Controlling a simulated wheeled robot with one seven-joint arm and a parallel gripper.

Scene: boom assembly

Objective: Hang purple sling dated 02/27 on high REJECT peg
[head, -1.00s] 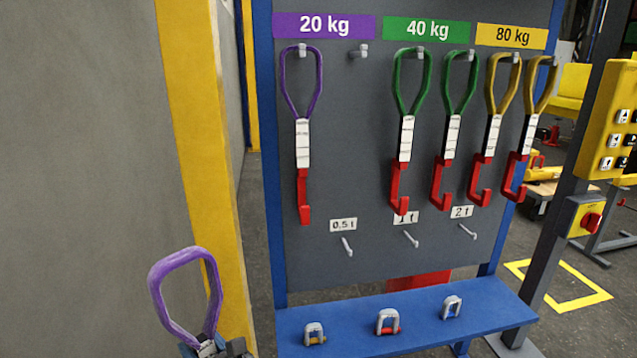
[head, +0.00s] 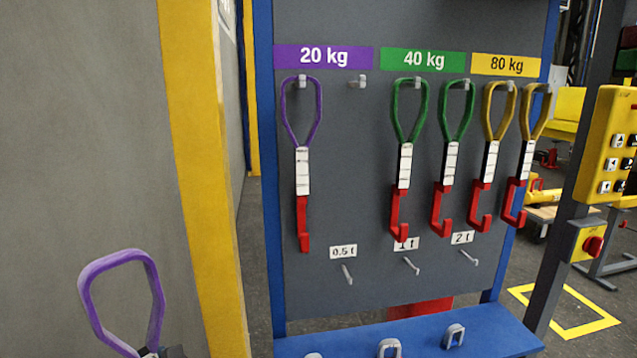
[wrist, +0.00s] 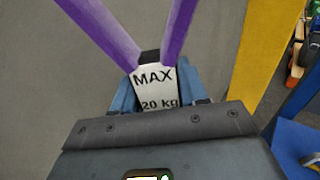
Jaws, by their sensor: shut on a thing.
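A purple sling (head: 95,270) stands loop-up at the lower left of the head view. In the wrist view my gripper (wrist: 165,95) is shut on this sling (wrist: 180,30), at its white tag reading "MAX 20 kg". No date shows on that tag. My gripper is mostly below the edge of the head view. Another purple sling (head: 318,105) with a red hook hangs on the left peg under the purple 20 kg sign; its tag text is too small to read. The peg beside it (head: 358,82) is bare. No REJECT label is in view.
Green slings (head: 410,120) and yellow slings (head: 500,110) hang to the right on the grey board (head: 350,200). Small bare pegs (head: 347,275) are below. A blue shelf (head: 490,335) holds shackles. A yellow post (head: 195,150) and grey wall stand at left.

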